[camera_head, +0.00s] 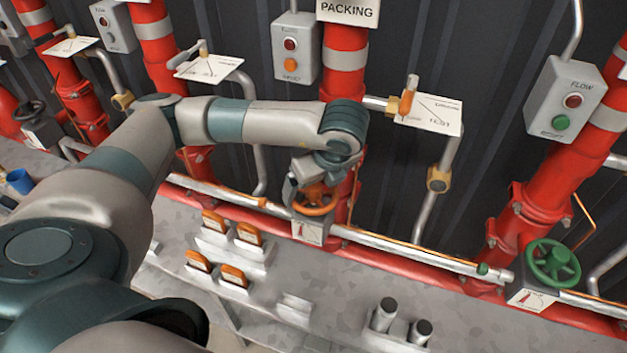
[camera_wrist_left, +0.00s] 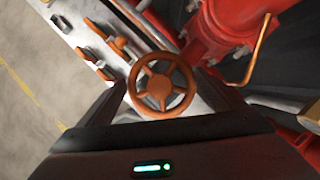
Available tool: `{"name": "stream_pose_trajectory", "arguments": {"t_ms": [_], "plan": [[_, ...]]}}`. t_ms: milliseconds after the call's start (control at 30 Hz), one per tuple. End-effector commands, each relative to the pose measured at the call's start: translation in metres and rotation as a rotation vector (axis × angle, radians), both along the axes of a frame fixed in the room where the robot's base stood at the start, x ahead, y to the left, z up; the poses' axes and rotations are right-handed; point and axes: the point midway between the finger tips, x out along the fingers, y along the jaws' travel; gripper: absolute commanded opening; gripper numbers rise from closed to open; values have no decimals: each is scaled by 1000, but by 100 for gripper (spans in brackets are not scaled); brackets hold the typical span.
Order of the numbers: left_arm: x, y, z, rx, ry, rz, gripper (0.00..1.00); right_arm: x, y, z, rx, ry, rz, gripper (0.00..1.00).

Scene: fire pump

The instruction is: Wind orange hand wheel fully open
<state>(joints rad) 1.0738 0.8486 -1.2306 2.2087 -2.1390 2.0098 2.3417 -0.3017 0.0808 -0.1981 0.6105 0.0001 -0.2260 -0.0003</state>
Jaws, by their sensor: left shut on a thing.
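The orange hand wheel (camera_head: 316,201) sits on the pipe at the middle of the head view, above a small white plate with a red mark (camera_head: 309,232). My left arm reaches in from the left, and its left gripper (camera_head: 313,185) comes down on the wheel from above, hiding part of its rim. In the left wrist view the wheel (camera_wrist_left: 160,88) shows its round rim, spokes and hub between the two dark fingers of the left gripper (camera_wrist_left: 162,95), which is shut on it. How far the wheel is turned cannot be told. My right gripper is not in view.
A green hand wheel (camera_head: 553,263) is at the right. Red pipes (camera_head: 545,190) stand along the dark wall. Control boxes (camera_head: 566,98) and an orange-handled lever (camera_head: 407,100) are near the arm. Orange-topped blocks (camera_head: 248,233) and dark-capped cylinders (camera_head: 384,314) stand on the grey bench.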

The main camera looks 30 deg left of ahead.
Motion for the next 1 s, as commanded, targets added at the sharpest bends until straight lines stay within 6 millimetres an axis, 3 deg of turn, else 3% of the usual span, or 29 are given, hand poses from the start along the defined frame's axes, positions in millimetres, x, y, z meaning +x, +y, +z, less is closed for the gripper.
{"name": "stream_pose_trajectory", "arguments": {"t_ms": [100, 633, 667, 700, 1000], "plan": [[-1, -1, 4, 0, 4, 61, 53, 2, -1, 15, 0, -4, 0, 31], [-1, -1, 2, 0, 3, 377, 53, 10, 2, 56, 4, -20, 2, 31], [-1, -1, 0, 0, 3, 373, 96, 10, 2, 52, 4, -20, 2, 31], [-1, -1, -1, 0, 3, 371, 100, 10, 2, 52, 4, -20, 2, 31], [0, 0, 3, 0, 1, 370, 100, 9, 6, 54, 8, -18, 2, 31]]}}
